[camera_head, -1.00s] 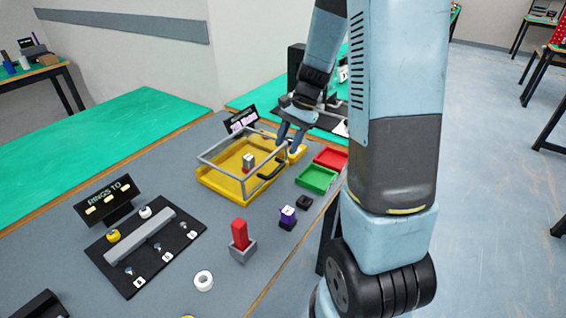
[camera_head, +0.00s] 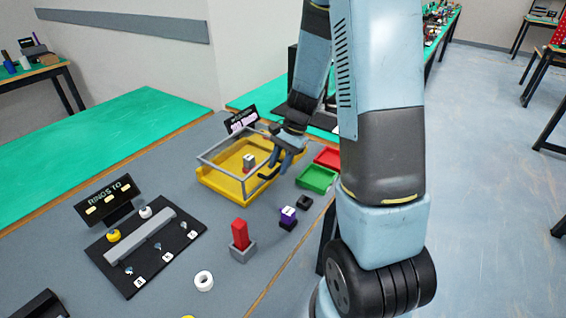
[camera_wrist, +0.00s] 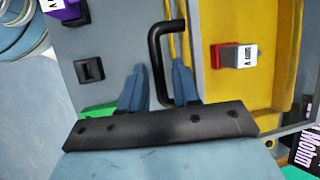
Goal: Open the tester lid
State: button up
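The tester is a yellow open-topped box (camera_head: 213,183) with a grey bar-frame lid (camera_head: 221,169) lying over its top. A black handle (camera_wrist: 154,50) sticks out from the lid's near right side. My gripper (camera_head: 276,174) is at this handle, pointing down. In the wrist view, the two blue fingers of my gripper (camera_wrist: 158,68) stand apart on either side of the handle bar, with visible gaps. Inside the box is a small red and grey block (camera_wrist: 230,56) with a white label. In the head view, my fingers partly hide the handle.
Green (camera_head: 316,178) and red (camera_head: 328,157) trays lie right of the tester. A black square piece (camera_head: 304,202), a purple block (camera_head: 288,217) and a red block in a grey holder (camera_head: 240,238) stand nearer. A dark sign (camera_head: 241,121) stands behind the box.

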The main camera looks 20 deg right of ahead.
grip_shut()
